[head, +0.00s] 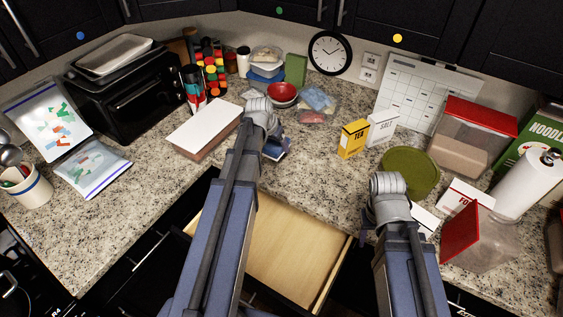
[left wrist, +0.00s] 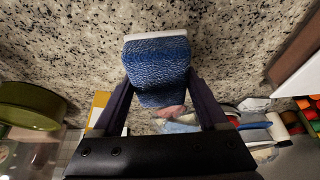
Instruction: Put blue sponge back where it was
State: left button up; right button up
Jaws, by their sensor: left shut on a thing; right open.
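A blue textured sponge (left wrist: 157,72) with a white edge is held between the two fingers of my left gripper (left wrist: 158,95), which is shut on it. In the left wrist view the speckled counter lies behind the sponge. In the head view my left gripper (head: 276,150) is over the middle of the counter (head: 320,172), right of the white-topped box; the arm largely hides the sponge there. I cannot tell whether the sponge touches the counter. My right gripper (head: 390,232) is open near the front edge, by the green round container; its fingers are mostly hidden by its wrist.
An open wooden drawer (head: 290,255) is below the counter edge. A white-topped box (head: 207,125), red bowl (head: 283,93), yellow tea box (head: 353,138), salt box (head: 382,126), green round container (head: 411,170) and red-lidded bin (head: 470,140) surround the free middle area.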

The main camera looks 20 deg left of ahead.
aim_at(279, 167)
pick_arm(q)
jog(key=shift+s+f, duration=0.1)
jog(key=shift+f, duration=0.05)
notch_tip(279, 167, down, 10)
jog(key=b, duration=1)
jog(key=shift+r, duration=0.25)
jog(key=shift+f, duration=0.1)
jog(key=shift+f, duration=0.2)
jog(key=o, duration=1.1)
jog(key=shift+r, duration=0.1)
jog(key=shift+r, duration=0.1)
